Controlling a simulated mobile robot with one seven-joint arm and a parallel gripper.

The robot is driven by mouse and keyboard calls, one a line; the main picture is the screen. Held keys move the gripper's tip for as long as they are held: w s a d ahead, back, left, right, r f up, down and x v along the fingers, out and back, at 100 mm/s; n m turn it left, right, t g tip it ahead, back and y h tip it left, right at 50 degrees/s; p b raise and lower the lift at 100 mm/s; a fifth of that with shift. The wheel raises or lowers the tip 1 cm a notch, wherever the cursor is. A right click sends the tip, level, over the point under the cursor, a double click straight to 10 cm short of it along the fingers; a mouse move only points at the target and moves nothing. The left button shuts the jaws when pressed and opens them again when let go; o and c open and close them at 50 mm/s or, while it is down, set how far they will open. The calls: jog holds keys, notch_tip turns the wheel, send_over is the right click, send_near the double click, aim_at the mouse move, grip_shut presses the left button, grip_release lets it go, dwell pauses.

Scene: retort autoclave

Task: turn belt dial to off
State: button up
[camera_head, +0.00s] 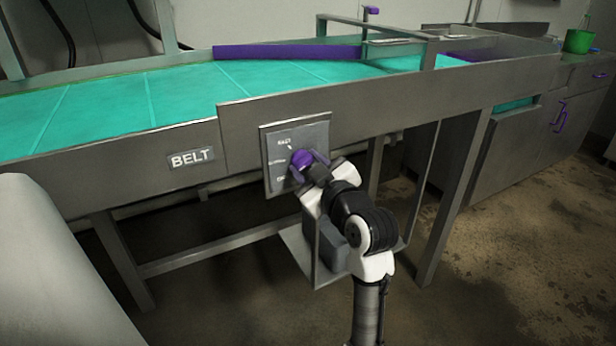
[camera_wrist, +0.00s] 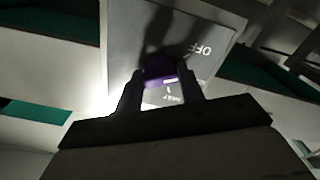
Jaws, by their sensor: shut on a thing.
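The belt dial (camera_head: 301,159) is a round purple knob on a grey control panel (camera_head: 320,130) on the side of the conveyor. The panel carries printed position labels, one at the top that seems to read FAST. My gripper (camera_head: 308,170) reaches the panel from the lower right and is shut on the dial. In the wrist view the purple dial (camera_wrist: 158,70) sits between the two dark fingers (camera_wrist: 162,88). The word OFF shows upside down on the panel (camera_wrist: 125,45) above it. The fingers partly cover the dial, and I cannot tell its exact setting.
A BELT label (camera_head: 192,158) is on the conveyor side, left of the panel. The green belt (camera_head: 150,95) runs above, with a purple bar (camera_head: 285,51) along its back. Metal legs (camera_head: 455,200) stand to the right of my arm. A green bucket (camera_head: 578,41) is at the far right.

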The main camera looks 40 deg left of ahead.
jog(key=shift+n+b, duration=1.2)
jog(key=shift+n, duration=0.4)
jog(key=o, duration=1)
jog(key=shift+d, duration=0.15)
jog(key=b+v, duration=0.1)
jog(key=v, duration=1.2)
jog(key=shift+s+d, duration=0.2)
jog(key=shift+d, duration=0.05)
